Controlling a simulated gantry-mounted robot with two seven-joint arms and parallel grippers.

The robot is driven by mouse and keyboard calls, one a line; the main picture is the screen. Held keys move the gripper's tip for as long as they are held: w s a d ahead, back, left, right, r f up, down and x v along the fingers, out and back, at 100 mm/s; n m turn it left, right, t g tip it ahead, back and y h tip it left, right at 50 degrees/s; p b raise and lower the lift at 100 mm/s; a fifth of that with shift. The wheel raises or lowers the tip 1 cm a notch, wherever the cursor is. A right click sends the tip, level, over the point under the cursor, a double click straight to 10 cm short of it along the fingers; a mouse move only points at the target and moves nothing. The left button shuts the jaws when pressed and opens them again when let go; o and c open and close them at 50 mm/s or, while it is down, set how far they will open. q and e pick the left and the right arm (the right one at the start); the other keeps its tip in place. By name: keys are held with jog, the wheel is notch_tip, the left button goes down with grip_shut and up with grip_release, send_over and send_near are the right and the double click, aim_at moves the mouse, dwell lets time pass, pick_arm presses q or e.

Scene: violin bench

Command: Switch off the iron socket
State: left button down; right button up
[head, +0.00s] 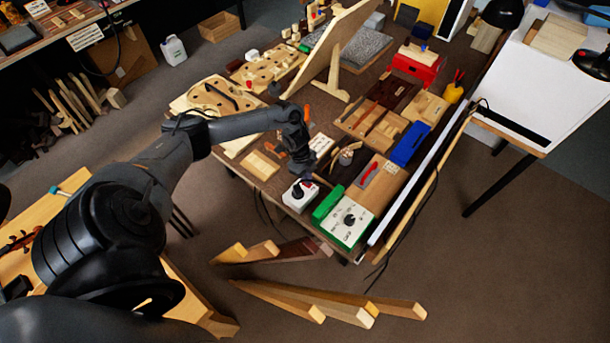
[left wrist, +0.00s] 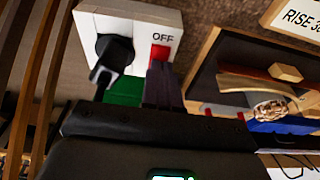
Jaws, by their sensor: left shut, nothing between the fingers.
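The iron socket (head: 297,197) is a white box near the front edge of the bench, with a black plug in it. In the left wrist view the socket (left wrist: 88,18) shows the black plug (left wrist: 112,52), the word OFF and a red switch (left wrist: 158,52) below that word. My left gripper (head: 309,179) is just above and beside the socket in the head view. In the left wrist view its shut, empty fingers (left wrist: 163,78) reach up to the lower edge of the red switch. I cannot tell whether they touch it. My right gripper is not in view.
A green block (head: 327,201) and a white box with a dial (head: 347,224) stand right of the socket. A wooden tray with a red-handled tool (head: 370,174) and a blue box (head: 410,145) lie beyond. The bench's front edge is close to the socket.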

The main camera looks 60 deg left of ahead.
pick_arm(q)
jog(key=shift+r, duration=0.15)
jog(key=shift+r+p, duration=0.65)
jog(key=shift+p, duration=0.15)
jog(key=p+v, duration=0.3)
jog(key=shift+d+r, duration=0.1)
jog(key=shift+r, duration=0.2)
jog(key=s+a+r, duration=0.1)
jog(key=a+r, duration=0.3)
jog(key=r, duration=0.3)
jog(key=shift+s+r+b, duration=0.3)
jog(key=shift+r, duration=0.1)
jog(key=shift+a, duration=0.1)
